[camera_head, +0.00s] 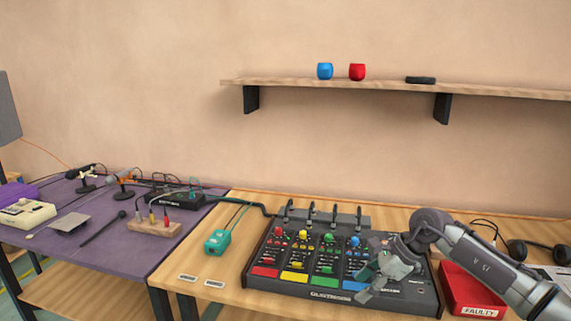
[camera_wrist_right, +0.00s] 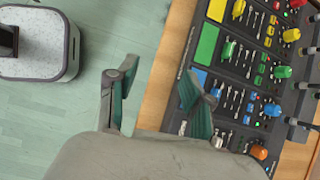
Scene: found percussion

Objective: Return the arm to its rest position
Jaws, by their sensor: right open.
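My right gripper (camera_head: 368,283) is over the right front part of the black mixer (camera_head: 262,250) in the head view. Its arm comes in from the lower right. In the right wrist view the gripper (camera_wrist_right: 158,88) has its two fingers spread wide with nothing between them. The wooden table's front edge and the green floor show beyond the fingers, and the mixer (camera_wrist_right: 228,65) with coloured knobs and pads lies to the right. I cannot tell from these views whether the fingers touch the mixer. My left gripper is not in view.
A red box marked FAULTY (camera_head: 470,292) sits close beside my right arm, with headphones (camera_head: 540,252) behind. A teal device (camera_head: 217,242) lies left of the mixer. A purple-covered table (camera_head: 135,252) holds microphones and gear. A wall shelf (camera_head: 390,86) carries a blue cup (camera_head: 324,71) and red cup (camera_head: 357,72).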

